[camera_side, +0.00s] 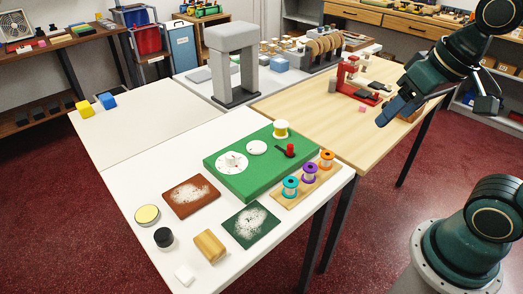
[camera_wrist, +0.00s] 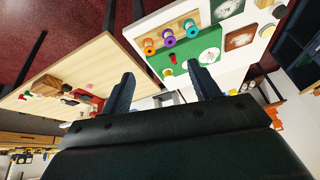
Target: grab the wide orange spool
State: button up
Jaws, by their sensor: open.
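The orange spool (camera_side: 327,157) stands at the far right end of a small wooden rack (camera_side: 318,181) on the white table. In the wrist view the orange spool (camera_wrist: 149,47) is the leftmost of three. A purple spool (camera_side: 309,171) and a teal spool (camera_side: 290,186) stand beside it on the rack. My gripper (camera_side: 383,117) is up and to the right of the rack, in the air and well apart from the spools. In the wrist view my gripper's two fingers (camera_wrist: 161,70) are spread with nothing held between them.
A red device (camera_side: 348,76) stands on the wooden table. The white table's left part is mostly clear.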

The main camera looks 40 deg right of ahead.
jog(key=w+d+f+m+g, duration=0.3)
jog(key=w+m, duration=0.4)
jog(key=w, duration=0.2)
jog(key=m+g, duration=0.2)
jog(key=m, duration=0.5)
send_over(328, 154)
notch_tip(328, 154, down, 8)
jog(key=shift+s+a, duration=0.1)
notch_tip(328, 154, down, 8)
jog(key=shift+f, duration=0.3)
jog(key=shift+f, duration=2.6)
